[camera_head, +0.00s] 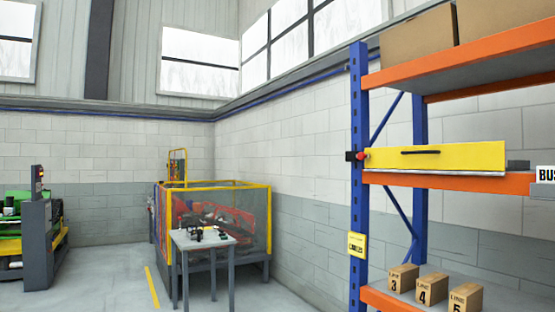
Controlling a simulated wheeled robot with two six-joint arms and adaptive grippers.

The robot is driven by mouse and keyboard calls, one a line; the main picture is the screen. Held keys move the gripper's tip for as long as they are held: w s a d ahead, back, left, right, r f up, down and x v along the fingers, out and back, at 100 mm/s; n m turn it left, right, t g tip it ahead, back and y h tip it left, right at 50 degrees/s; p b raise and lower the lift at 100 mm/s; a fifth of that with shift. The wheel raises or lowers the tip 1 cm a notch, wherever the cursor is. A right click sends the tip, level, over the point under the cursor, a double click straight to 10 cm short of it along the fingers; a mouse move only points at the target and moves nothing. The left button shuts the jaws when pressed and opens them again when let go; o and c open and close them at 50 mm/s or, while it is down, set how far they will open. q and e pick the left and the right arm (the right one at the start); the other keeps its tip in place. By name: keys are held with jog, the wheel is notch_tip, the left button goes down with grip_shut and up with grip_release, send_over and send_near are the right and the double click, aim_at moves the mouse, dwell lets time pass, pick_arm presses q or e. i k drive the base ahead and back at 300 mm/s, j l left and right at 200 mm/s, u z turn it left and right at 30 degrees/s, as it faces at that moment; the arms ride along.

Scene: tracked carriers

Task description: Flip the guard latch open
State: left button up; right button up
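A yellow guard panel (470,156) with a black handle (420,151) stands upright along the middle level of a blue and orange rack at the right. Neither of my grippers is in view.
Cardboard boxes (415,36) fill the rack's top shelf, and numbered small boxes (432,289) stand on the lower one. A grey table (203,239) stands before a yellow-framed cage (262,230). A green machine (12,226) is far left. Open floor lies between.

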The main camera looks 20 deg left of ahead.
aim_at(361, 155)
jog(key=i+j+u, duration=0.2)
jog(key=i+j, duration=1.45)
jog(key=i, duration=0.05)
